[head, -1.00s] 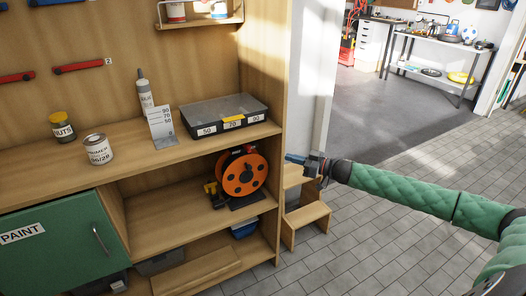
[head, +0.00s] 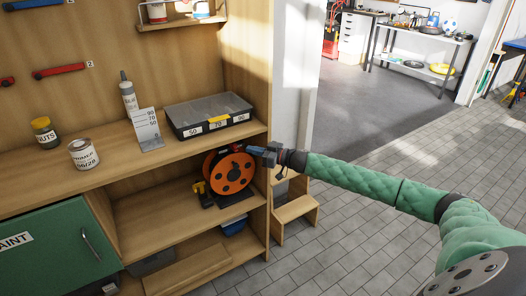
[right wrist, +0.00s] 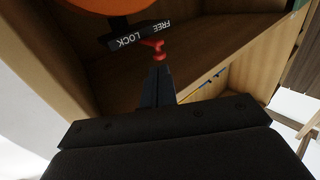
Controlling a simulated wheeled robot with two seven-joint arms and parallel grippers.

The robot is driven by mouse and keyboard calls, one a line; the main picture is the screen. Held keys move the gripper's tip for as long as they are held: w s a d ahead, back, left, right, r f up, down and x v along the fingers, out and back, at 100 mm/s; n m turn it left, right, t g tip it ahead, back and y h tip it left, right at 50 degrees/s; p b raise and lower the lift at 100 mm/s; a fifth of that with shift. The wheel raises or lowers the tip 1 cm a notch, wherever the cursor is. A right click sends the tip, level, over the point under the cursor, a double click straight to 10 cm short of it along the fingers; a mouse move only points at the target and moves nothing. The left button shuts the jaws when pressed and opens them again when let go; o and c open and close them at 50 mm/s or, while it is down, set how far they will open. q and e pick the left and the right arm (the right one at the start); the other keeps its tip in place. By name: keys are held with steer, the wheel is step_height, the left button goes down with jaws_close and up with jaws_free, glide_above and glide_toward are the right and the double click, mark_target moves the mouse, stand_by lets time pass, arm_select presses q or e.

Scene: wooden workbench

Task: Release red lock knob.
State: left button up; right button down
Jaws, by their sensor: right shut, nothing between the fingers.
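The orange cable reel (head: 218,186) stands on the middle shelf of the workbench; its edge also shows in the right wrist view (right wrist: 95,4). In the right wrist view a black plate marked LOCK and FREE (right wrist: 130,38) sits below the reel's edge. The small red lock knob (right wrist: 158,45) is beside this plate. I cannot tell which setting it is at. My right gripper (right wrist: 157,70) is shut and empty, with its tips close to the knob; I cannot tell if they touch it. In the head view this gripper (head: 257,152) is at the reel's right side, and the knob is hidden.
The bench's right side panel (head: 258,215) stands close to my right gripper. A wooden step stool (head: 297,208) is on the floor beside it. A clear-lidded case (head: 210,112) lies on the worktop above. A yellow and black item (head: 203,195) stands left of the reel.

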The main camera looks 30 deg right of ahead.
arm_select(q)
steer(key=shift+s+a+r+p, duration=0.25)
steer(key=shift+a+r+p, duration=0.15)
steer(key=shift+a+r, duration=0.5)
arm_select(e)
steer(key=x, duration=0.3)
steer(key=shift+w+a, duration=0.2)
steer(key=shift+w, duration=0.05)
arm_select(q)
steer(key=shift+d, duration=0.1)
steer(key=shift+r, duration=0.15)
arm_select(e)
steer(key=shift+a, duration=0.15)
